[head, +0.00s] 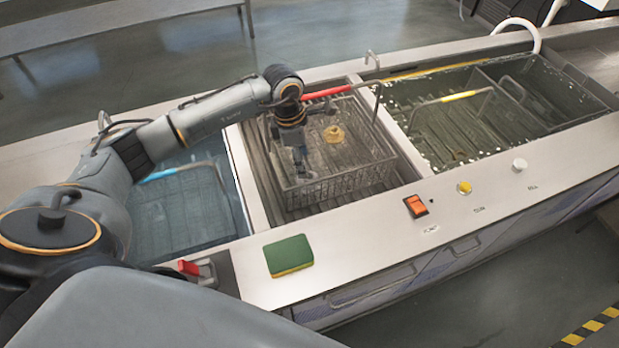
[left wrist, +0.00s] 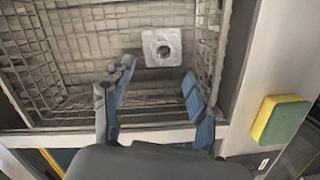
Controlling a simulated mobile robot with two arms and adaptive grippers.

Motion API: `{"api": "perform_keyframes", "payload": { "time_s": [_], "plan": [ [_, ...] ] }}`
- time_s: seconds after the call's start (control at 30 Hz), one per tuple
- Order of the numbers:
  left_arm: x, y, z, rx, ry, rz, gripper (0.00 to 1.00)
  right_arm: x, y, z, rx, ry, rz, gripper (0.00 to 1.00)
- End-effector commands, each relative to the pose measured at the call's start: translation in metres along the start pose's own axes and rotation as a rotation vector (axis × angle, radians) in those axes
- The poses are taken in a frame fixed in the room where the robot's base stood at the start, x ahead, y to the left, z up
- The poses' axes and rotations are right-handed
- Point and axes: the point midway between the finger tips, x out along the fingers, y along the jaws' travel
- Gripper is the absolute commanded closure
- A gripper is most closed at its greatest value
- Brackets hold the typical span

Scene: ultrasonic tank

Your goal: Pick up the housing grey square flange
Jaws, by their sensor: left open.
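The housing grey square flange (left wrist: 151,57) lies in the wire basket (left wrist: 84,118) in the left wrist view. It is a pale grey square plate with a round raised centre and a dark hole. My left gripper (left wrist: 157,76) is open and empty, with its two fingers spread on either side below the flange in the picture, apart from it. In the head view my left gripper (head: 300,168) points down into the basket (head: 342,187) in the middle tank; the flange is hard to make out there beside the fingers. My right gripper is not in view.
A brass-coloured part (head: 334,134) lies in the same basket. The basket has a red handle (head: 327,92) and mesh walls around my fingers. A green and yellow sponge (head: 288,255) lies on the front ledge. Tanks stand on both sides.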

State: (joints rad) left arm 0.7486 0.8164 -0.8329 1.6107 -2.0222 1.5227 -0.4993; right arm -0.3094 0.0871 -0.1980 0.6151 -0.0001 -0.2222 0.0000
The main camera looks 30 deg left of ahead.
Motion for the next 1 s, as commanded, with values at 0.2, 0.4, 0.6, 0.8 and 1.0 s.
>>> {"api": "perform_keyframes", "payload": {
  "time_s": [0.2, 0.4, 0.6, 0.8, 1.0],
  "plan": [
    [0.011, 0.0, 0.0, 0.002, 0.0, 0.001, 0.42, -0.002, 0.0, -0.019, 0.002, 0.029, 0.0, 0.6],
    [0.029, -0.005, 0.006, -0.001, 0.001, -0.005, 0.42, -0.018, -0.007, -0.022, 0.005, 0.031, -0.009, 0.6],
    [0.057, -0.005, 0.007, -0.001, 0.0, -0.002, 0.42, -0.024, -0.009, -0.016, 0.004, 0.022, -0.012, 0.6],
    [0.063, -0.005, 0.007, 0.001, -0.001, 0.001, 0.42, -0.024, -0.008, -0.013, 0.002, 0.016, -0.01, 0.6],
    [0.063, -0.005, 0.007, 0.001, 0.0, 0.001, 0.65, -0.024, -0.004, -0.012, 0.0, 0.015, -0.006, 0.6]
  ]
}}
